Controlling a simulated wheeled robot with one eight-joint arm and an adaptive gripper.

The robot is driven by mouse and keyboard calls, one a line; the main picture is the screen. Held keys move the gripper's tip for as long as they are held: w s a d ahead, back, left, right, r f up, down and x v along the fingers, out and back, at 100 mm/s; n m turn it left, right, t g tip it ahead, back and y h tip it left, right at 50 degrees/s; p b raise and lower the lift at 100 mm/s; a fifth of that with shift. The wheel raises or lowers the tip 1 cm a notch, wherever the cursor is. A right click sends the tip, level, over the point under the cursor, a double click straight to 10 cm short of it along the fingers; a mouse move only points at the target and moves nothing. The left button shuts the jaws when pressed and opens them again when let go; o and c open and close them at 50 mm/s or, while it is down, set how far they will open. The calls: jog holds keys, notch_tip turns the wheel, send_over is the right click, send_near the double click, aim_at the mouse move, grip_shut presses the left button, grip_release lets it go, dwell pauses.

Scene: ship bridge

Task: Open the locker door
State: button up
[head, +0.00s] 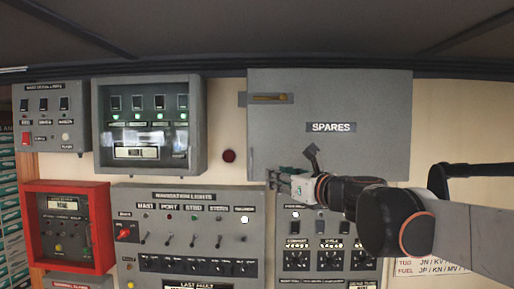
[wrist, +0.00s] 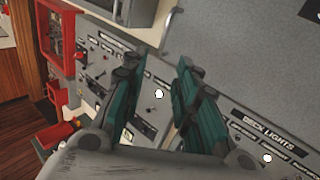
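The locker is a grey wall cabinet marked SPARES (head: 330,155), and its door looks closed in the head view.
A navigation lights panel (head: 190,195) with switches sits below left, and a deck lights panel (head: 297,240) is partly behind my arm. A glass-fronted box (head: 150,165) and a red box (head: 38,190) project at left. A red round button (head: 229,156) is beside the locker.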

jog(key=r+m, duration=0.1)
jog(key=r, duration=0.1)
jog(key=p, duration=0.3)
send_near(254, 165)
jog(key=w+a, duration=0.2)
jog(key=a, duration=0.1)
jog(key=w+a, duration=0.2)
jog(key=shift+a+r, duration=0.15)
jog(key=shift+r, duration=0.15)
jog(key=shift+s, duration=0.1)
grip_shut()
